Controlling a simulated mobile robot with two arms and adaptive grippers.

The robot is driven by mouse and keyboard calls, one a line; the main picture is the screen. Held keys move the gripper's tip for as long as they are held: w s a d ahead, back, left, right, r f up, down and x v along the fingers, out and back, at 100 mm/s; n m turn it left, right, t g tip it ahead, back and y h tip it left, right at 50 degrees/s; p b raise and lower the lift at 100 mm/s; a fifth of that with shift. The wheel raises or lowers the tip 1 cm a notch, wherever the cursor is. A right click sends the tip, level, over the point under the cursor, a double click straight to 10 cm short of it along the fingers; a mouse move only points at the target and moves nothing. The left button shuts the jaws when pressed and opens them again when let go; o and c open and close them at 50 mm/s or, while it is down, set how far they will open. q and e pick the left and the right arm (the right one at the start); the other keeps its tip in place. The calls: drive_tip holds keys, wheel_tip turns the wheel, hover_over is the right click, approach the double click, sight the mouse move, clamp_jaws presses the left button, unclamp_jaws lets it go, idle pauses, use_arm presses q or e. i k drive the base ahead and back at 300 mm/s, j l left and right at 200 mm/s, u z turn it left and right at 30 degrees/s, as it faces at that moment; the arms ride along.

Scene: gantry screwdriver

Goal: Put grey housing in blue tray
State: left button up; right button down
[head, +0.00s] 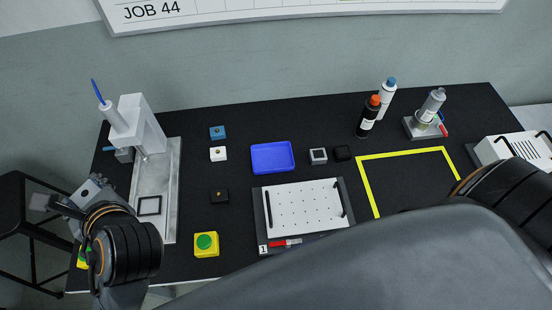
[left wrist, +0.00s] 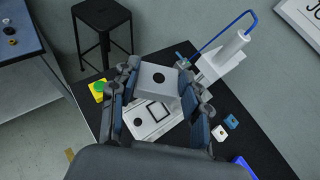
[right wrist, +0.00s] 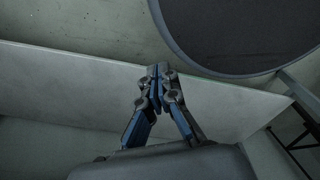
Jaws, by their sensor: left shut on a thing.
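The grey housing (left wrist: 158,79), a box with a dark round hole in its face, is between the fingers of my left gripper (left wrist: 155,85) in the left wrist view. The gripper is shut on it. In the head view my left gripper (head: 78,200) holds the housing (head: 94,189) at the left, near the gantry base. The blue tray (head: 272,157) lies flat and empty in the middle of the black table. Its corner also shows in the left wrist view (left wrist: 243,164). My right gripper (right wrist: 158,74) has its fingertips together and holds nothing visible.
The white gantry screwdriver (head: 140,125) stands at the table's left on a metal base (head: 165,205). A blue block (head: 217,132), a white block (head: 218,154) and a black block (head: 220,196) lie between it and the tray. A green button (head: 205,242) and perforated plate (head: 305,205) are nearer.

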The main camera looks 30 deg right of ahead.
sight(273, 160)
drive_tip(key=i+j+z, duration=0.1)
drive_tip(key=z, duration=1.4)
drive_tip(key=k+j+z, duration=0.1)
drive_tip(key=j+z, duration=0.15)
drive_tip(key=j, duration=0.2)
